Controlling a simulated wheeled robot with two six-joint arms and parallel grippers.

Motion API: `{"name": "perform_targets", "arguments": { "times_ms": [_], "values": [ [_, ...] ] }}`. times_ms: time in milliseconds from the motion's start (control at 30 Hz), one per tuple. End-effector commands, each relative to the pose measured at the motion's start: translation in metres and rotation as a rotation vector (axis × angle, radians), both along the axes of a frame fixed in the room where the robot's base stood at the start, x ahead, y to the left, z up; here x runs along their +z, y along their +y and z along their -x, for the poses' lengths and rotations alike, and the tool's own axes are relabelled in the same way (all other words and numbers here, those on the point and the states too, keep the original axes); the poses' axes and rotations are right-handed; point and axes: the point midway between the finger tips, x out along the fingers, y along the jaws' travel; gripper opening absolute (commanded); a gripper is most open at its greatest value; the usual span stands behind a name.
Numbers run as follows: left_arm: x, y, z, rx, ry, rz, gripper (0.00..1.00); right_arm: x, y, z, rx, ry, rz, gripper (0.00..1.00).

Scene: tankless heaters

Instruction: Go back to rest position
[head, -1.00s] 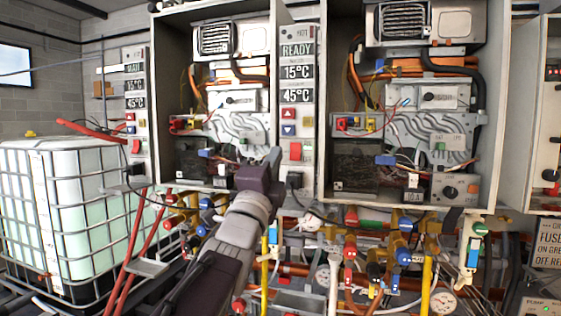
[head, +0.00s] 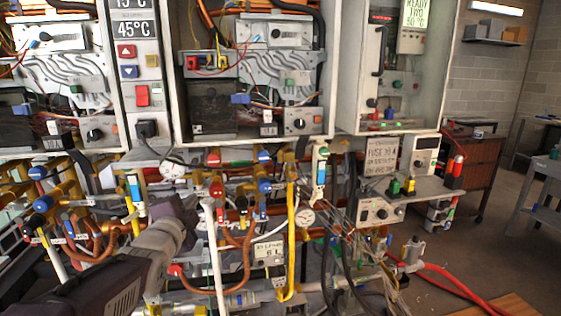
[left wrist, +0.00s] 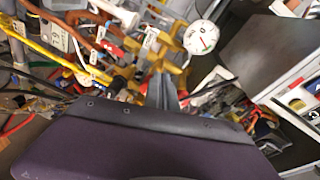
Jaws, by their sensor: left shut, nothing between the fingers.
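My left arm comes in from the lower left of the head view. Its dark purple-grey left gripper (head: 178,212) is in front of the pipes and valves under the heater cabinets. It is shut and holds nothing. In the left wrist view the narrow dark fingers of the left gripper (left wrist: 163,92) are together, with yellow pipes and a round gauge (left wrist: 201,38) beyond them. I cannot tell whether it touches any pipe. My right gripper is in neither view.
Open heater cabinets (head: 330,128) hang across the top. Yellow pipes (head: 291,235), a white pipe (head: 213,260), a gauge (head: 305,217) and loose wires crowd below. Red hoses (head: 440,268) lie at lower right. Beyond them are a brown cabinet (head: 478,170) and some open floor.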

Motion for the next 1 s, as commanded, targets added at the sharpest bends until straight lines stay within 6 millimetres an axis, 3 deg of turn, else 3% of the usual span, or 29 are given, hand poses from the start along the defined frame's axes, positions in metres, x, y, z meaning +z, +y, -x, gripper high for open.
{"name": "perform_targets", "arguments": {
  "times_ms": [33,100,200,333,500,600,667,700,733,1000],
  "values": [
    [-0.045,-0.010,0.003,-0.004,0.115,0.075,0.00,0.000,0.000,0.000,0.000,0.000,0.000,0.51],
    [-0.109,-0.022,0.016,0.018,0.290,0.202,0.00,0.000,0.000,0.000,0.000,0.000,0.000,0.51],
    [-0.192,-0.036,0.053,0.096,0.538,0.378,0.00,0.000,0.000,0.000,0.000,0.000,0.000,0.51],
    [-0.270,-0.045,0.115,0.265,0.809,0.578,0.00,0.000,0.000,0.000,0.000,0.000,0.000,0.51],
    [-0.327,-0.047,0.198,0.569,1.055,0.799,0.00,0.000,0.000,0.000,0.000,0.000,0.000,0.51],
    [-0.343,-0.048,0.248,0.822,1.155,0.947,0.00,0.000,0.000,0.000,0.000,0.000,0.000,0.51],
    [-0.343,-0.049,0.259,0.962,1.150,1.040,0.00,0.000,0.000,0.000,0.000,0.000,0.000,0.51],
    [-0.311,-0.049,0.257,0.954,1.144,1.042,0.00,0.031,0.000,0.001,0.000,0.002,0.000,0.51],
    [-0.299,-0.049,0.257,0.951,1.144,1.040,0.00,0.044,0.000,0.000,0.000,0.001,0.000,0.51],
    [-0.220,-0.048,0.256,0.947,1.142,1.038,0.00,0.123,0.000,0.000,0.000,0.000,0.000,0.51]
  ]
}}
